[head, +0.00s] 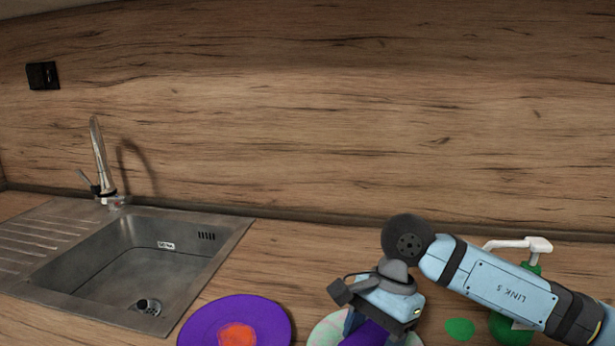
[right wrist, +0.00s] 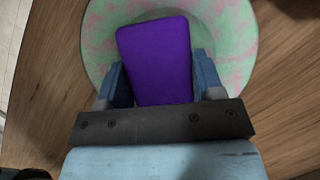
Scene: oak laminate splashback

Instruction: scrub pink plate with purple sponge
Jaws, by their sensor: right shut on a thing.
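A pale green plate blotched with pink (head: 324,327) lies on the counter at the bottom of the head view, partly cut off. It fills the upper middle of the right wrist view (right wrist: 236,30). The purple sponge (right wrist: 155,58) is a rounded rectangular block. My right gripper (head: 375,330) is shut on the sponge, with one finger on each side, as the right wrist view (right wrist: 157,78) shows. The sponge is over the plate and hides its middle; I cannot tell whether they touch. My left gripper is not in view.
A purple plate with an orange-red centre (head: 272,322) lies left of the blotched plate. A steel sink (head: 215,262) with a tap (head: 100,160) is at the left. Behind my right arm stands a green bottle with a white pump (head: 520,244). A small green item (head: 460,328) lies nearby.

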